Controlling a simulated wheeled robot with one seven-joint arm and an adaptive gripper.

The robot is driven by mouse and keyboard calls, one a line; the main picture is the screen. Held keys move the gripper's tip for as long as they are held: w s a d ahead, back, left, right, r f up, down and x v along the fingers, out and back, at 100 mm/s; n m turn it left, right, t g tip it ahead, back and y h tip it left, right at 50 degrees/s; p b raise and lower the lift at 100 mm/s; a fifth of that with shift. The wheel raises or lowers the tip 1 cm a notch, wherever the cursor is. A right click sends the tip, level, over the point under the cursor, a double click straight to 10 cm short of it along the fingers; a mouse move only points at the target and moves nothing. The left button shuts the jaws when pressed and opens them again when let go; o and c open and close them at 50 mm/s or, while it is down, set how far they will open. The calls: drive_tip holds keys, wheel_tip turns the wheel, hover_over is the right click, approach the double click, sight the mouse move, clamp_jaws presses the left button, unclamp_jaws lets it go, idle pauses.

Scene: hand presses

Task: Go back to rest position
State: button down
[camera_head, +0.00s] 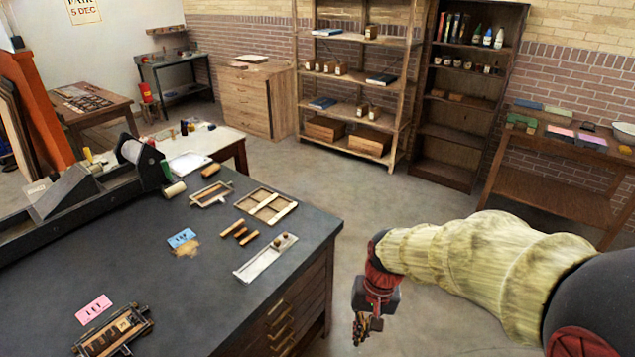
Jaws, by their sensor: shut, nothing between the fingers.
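My gripper (366,327) hangs at the end of my arm, low in the picture and right of the dark-topped work table (200,262). It is over the open floor, clear of the table's edge. Its fingers point down, are shut and hold nothing. My arm reaches in from the right edge, in a pale ribbed sleeve.
The table holds a long press (85,195), a wooden frame (266,206), a metal tray (265,257), a pink card (94,309) and a blue card (181,237). Shelves (357,80) line the back wall. A wooden side table (555,165) stands right. The floor between is clear.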

drive_tip(key=s+d+r+t+b, duration=0.2)
drive_tip(key=s+d+r+t, duration=0.1)
drive_tip(key=s+r, duration=0.3)
drive_tip(key=s+d+r+n+t+h+b, duration=0.1)
drive_tip(key=s+d+r+t+b, duration=0.1)
drive_tip(key=s+d+r, duration=0.4)
drive_tip(key=shift+s+r+n+t, duration=0.3)
drive_tip(key=shift+s+r+t, duration=0.25)
drive_tip(key=shift+s, duration=0.15)
drive_tip(key=shift+a, duration=0.1)
